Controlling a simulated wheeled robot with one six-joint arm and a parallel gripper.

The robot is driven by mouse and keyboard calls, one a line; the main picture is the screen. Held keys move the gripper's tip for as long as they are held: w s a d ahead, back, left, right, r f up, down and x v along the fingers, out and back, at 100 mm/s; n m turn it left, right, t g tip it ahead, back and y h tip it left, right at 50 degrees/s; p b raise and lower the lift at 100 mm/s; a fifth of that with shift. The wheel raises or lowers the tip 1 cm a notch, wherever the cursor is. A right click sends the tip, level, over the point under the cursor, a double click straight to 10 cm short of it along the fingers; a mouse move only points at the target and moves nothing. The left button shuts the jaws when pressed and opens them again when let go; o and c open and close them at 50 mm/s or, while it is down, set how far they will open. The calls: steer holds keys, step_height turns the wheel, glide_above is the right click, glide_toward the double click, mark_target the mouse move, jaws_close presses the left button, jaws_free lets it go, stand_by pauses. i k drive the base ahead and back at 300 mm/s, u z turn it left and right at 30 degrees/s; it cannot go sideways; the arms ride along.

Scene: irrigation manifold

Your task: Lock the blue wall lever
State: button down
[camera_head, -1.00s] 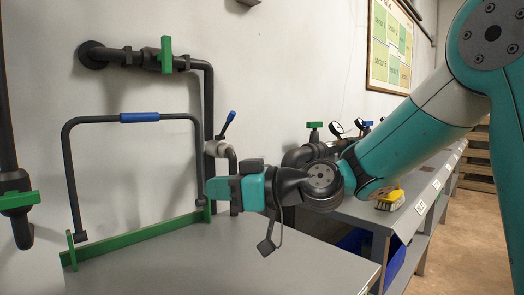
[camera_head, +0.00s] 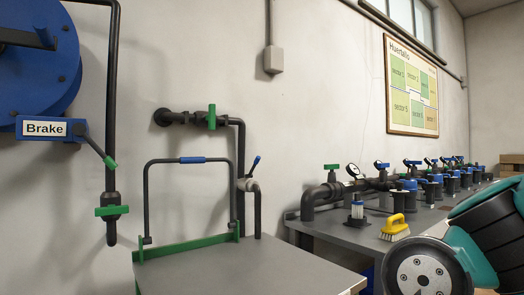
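The blue lever (camera_head: 255,163) is a short handle on a pale valve body (camera_head: 248,184) on the dark wall pipe, left of the picture's middle. It tilts up and to the right. The valve body sits just right of the vertical pipe and nothing touches the lever. I cannot see any separate lock on it. Part of my arm (camera_head: 425,275) fills the lower right corner, well away from the lever. My gripper's fingers are out of the picture.
A dark hoop with a blue grip (camera_head: 192,160) stands on a green rail (camera_head: 185,248) at the grey table (camera_head: 245,270). Green-handled valves (camera_head: 211,117) are on the wall pipes. A blue reel and Brake box (camera_head: 50,129) are at left. A bench with pipes and a yellow brush (camera_head: 395,226) is at right.

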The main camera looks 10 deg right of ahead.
mark_target(258, 158)
steer(key=k, duration=0.3)
steer(key=z, duration=1.45)
steer(key=i, duration=1.25)
steer(key=u, duration=2.3)
